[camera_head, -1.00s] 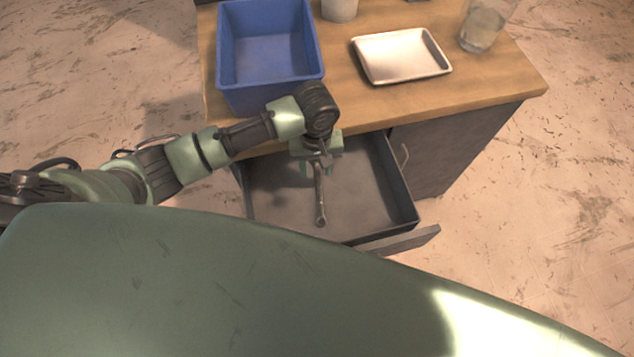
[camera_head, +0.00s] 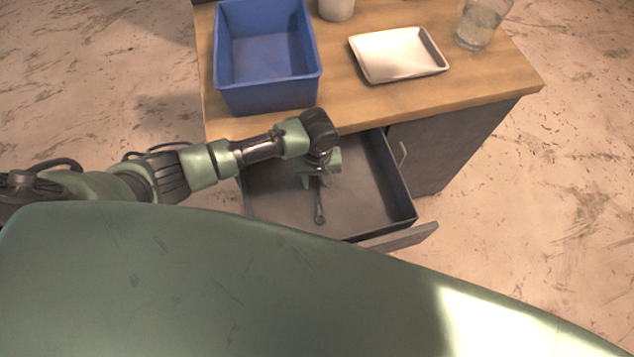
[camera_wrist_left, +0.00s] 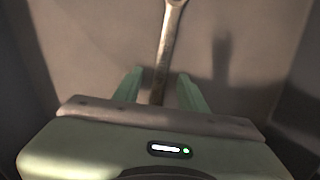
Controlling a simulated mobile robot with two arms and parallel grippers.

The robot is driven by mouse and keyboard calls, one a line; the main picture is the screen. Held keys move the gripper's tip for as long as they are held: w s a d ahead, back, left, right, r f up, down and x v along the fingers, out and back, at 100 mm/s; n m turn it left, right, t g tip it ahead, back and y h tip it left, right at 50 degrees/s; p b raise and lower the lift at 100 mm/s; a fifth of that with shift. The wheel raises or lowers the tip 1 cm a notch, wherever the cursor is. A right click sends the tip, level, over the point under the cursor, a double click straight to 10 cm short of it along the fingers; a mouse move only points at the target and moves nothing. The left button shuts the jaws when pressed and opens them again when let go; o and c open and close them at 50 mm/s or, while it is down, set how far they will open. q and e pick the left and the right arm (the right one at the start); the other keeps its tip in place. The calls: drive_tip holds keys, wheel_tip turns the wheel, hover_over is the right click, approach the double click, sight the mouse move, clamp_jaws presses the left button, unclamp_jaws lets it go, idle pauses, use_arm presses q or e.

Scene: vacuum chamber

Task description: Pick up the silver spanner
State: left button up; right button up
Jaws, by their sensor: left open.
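The silver spanner (camera_head: 319,207) lies in the open drawer (camera_head: 362,205), its ring end toward the drawer front. Its other end is hidden under my left gripper (camera_head: 317,183) in the head view. In the left wrist view the spanner (camera_wrist_left: 168,45) runs from the top edge down between the two green fingers of my left gripper (camera_wrist_left: 160,92). The fingers are open, one on each side of the handle, with a gap to it. I cannot tell the exact height of the fingertips above the drawer floor. My right gripper is not in view.
The drawer walls stand close around my left gripper, and the wooden counter (camera_head: 430,88) overhangs behind it. On the counter are a blue bin (camera_head: 267,95), a white tray (camera_head: 398,55), a glass (camera_head: 480,25) and a pale cup (camera_head: 336,9).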

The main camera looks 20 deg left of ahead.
use_arm(q)
drive_tip(key=shift+f, duration=0.1)
clamp_jaws()
